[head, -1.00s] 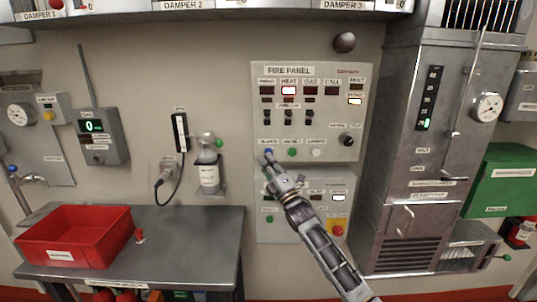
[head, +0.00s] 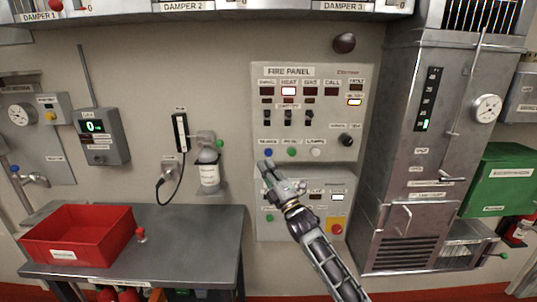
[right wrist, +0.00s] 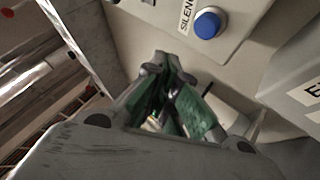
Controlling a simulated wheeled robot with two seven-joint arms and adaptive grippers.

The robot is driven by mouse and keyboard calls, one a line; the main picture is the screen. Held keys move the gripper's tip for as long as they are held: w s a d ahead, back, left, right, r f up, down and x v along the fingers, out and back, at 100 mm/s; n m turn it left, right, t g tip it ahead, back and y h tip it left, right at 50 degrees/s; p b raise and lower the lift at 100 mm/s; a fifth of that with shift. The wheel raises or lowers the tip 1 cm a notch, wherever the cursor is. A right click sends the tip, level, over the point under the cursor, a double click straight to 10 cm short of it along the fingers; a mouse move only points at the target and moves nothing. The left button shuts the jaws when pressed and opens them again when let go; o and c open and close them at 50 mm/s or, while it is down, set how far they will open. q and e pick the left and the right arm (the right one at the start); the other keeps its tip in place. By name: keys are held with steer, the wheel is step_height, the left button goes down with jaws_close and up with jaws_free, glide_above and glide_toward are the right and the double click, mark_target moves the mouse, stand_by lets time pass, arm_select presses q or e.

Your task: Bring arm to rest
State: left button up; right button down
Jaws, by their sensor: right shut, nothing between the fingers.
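My right gripper (head: 266,167) is in front of the fire panel (head: 335,125), just below the blue button (head: 269,152). Its fingers are shut and hold nothing. In the right wrist view the closed fingers (right wrist: 172,105) with green pads point toward the wall, and the blue button (right wrist: 208,23), with a partly cut-off label, shows above them, apart from the fingertips. My right arm comes up from the lower right across the lower panel (head: 345,190) and hides part of it. My left gripper does not show.
A metal bench (head: 200,225) with a red bin (head: 75,235) stands at left. A bottle (head: 209,172) hangs on the wall above it. A tall steel cabinet (head: 405,190) with a gauge and handles stands right of the arm. A green box (head: 498,180) is at far right.

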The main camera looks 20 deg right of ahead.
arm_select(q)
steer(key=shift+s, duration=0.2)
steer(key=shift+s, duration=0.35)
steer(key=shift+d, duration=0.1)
